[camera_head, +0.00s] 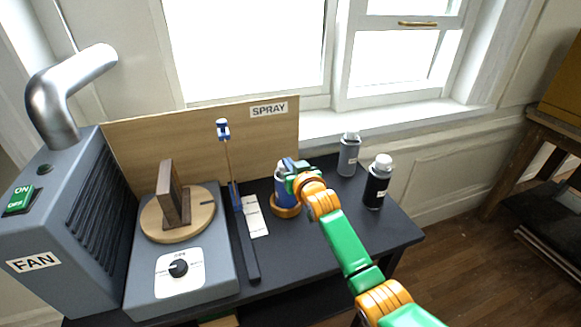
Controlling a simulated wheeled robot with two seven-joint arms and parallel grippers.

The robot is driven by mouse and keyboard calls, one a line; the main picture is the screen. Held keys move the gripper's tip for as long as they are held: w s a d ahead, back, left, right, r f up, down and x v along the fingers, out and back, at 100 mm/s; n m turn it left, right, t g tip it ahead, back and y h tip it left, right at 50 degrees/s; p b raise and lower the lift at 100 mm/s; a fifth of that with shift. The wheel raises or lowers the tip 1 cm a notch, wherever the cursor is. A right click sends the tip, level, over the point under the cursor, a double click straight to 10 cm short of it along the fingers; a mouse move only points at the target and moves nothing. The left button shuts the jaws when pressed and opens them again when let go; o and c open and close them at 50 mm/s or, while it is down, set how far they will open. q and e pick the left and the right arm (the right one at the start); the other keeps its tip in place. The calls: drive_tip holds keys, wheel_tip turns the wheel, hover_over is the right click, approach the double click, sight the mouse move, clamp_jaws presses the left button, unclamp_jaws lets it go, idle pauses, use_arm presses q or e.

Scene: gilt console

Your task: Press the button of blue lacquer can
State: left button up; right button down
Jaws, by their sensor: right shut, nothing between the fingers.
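The blue lacquer can (281,190) stands upright on a round orange base on the dark table, right of the middle. My right arm comes in from the lower right, and my right gripper (288,168) is at the top of the can, shut with nothing held. The gripper hides most of the can's top, so the button cannot be made out. I cannot tell whether the fingers touch it. My left gripper is not in view.
A grey can (348,156) and a black can (377,184) stand right of the blue one. A thin upright stand (229,165), a turntable (202,217) with a wooden piece and a large fan box (62,235) fill the left. A board (200,150) stands behind.

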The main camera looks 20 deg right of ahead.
drive_tip(key=shift+w+f, duration=0.1)
drive_tip(key=shift+f, duration=0.4)
wheel_tip(320, 180, up, 4)
drive_tip(key=p, duration=0.4)
drive_tip(key=shift+w+r, duration=0.1)
drive_tip(key=shift+r, duration=0.1)
drive_tip(key=shift+s+r+p, duration=0.2)
drive_tip(key=shift+r+p, duration=0.15)
drive_tip(key=b+v, duration=0.1)
drive_tip(key=v, duration=0.8)
drive_tip(key=shift+s, duration=0.25)
drive_tip(key=shift+r, duration=0.1)
